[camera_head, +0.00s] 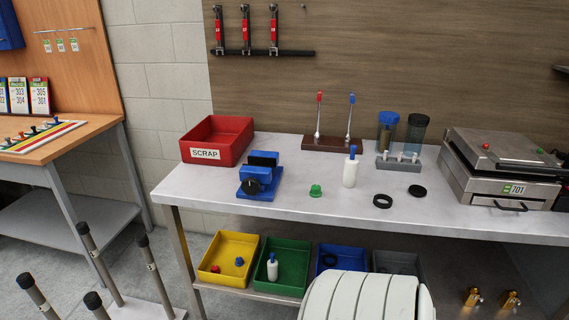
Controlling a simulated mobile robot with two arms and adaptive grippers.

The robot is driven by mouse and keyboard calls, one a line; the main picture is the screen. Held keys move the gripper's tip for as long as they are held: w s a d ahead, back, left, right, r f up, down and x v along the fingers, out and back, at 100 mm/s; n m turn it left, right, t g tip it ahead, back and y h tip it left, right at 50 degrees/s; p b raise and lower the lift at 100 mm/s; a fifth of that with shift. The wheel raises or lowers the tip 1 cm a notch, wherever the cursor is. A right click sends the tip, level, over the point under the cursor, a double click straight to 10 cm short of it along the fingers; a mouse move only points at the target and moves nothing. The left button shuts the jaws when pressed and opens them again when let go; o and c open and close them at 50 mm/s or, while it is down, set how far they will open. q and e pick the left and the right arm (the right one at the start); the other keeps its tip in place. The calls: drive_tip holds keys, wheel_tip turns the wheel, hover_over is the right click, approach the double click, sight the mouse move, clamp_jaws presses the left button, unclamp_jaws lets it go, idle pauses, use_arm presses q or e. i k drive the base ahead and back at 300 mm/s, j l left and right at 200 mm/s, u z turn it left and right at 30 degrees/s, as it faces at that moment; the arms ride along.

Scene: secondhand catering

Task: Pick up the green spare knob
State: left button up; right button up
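A small green knob (316,191) stands on the grey worktop (225,196), near its front edge. It is right of a blue vise-like block (260,183) and left of a white bottle with a blue top (350,170). The knob stands apart from both, with clear worktop around it. Neither of my grippers is in view.
A red SCRAP bin (216,138) stands at the back left. Black rings (382,201) lie to the right, before a press (505,165) with red and green knobs. Coloured bins (229,257) sit on the lower shelf. Black-capped posts (98,250) stand at the left front.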

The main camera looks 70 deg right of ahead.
sight(315, 192)
drive_tip(key=z, duration=1.85)
